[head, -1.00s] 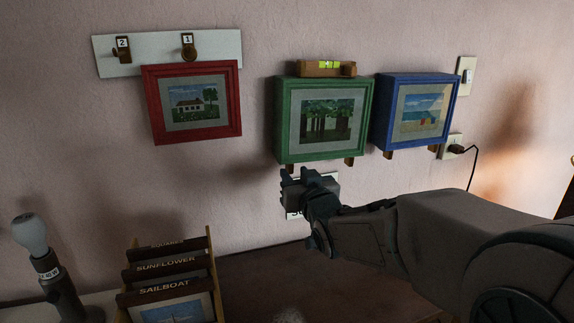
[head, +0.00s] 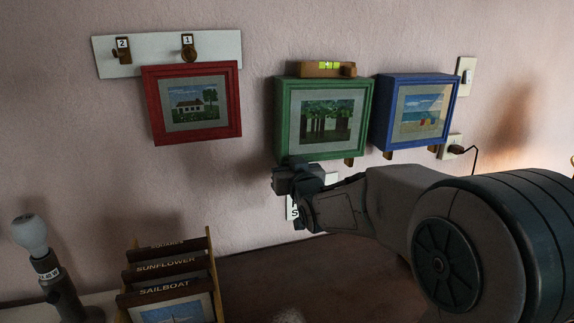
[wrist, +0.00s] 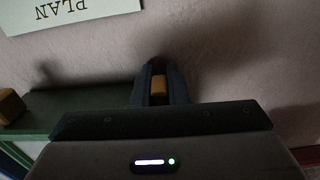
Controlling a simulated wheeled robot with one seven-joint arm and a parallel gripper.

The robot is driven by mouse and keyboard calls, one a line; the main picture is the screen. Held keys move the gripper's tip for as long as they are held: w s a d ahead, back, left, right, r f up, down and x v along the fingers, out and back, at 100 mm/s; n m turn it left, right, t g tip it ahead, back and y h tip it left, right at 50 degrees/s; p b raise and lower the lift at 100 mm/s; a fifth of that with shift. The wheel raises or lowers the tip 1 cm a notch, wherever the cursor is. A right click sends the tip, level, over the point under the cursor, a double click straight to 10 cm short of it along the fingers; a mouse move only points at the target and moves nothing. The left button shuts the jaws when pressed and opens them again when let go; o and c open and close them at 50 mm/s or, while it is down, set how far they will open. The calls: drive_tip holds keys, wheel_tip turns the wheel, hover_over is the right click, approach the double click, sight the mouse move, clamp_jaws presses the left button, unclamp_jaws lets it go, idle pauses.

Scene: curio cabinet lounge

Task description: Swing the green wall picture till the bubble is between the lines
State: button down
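The green picture (head: 281,120), a box frame around a picture of trees, hangs mid-wall between a red and a blue one. A wooden spirit level (head: 345,70) sits on top, with a yellow-green vial (head: 329,65); its bubble is too small to place against the lines. Two wooden pegs stick out below the green frame; the right peg (head: 349,162) is in plain view. My gripper (head: 284,176) is at the lower left corner, hiding the left peg in the head view. In the wrist view my gripper (wrist: 157,82) is shut on this left peg (wrist: 158,86).
The blue picture (head: 378,110) is close on the right, the red picture (head: 158,110) on the left. A PLAN sheet (wrist: 65,12) is on the wall below. A card rack (head: 212,265) and a lamp (head: 48,268) stand below left. A plugged cord (head: 474,160) hangs right.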

drive_tip(key=shift+d+f+b, duration=0.1)
drive_tip(key=shift+f+b, duration=0.1)
drive_tip(key=shift+b, duration=0.7)
drive_tip(key=shift+r, duration=0.1)
drive_tip(key=c, duration=1.4)
unclamp_jaws()
drive_tip(key=shift+c, duration=0.2)
drive_tip(key=v, duration=1.3)
drive_tip(key=shift+s, duration=0.35)
drive_tip(key=shift+d+r+p, duration=0.1)
drive_tip(key=shift+d+p, duration=0.05)
drive_tip(key=shift+p, duration=0.15)
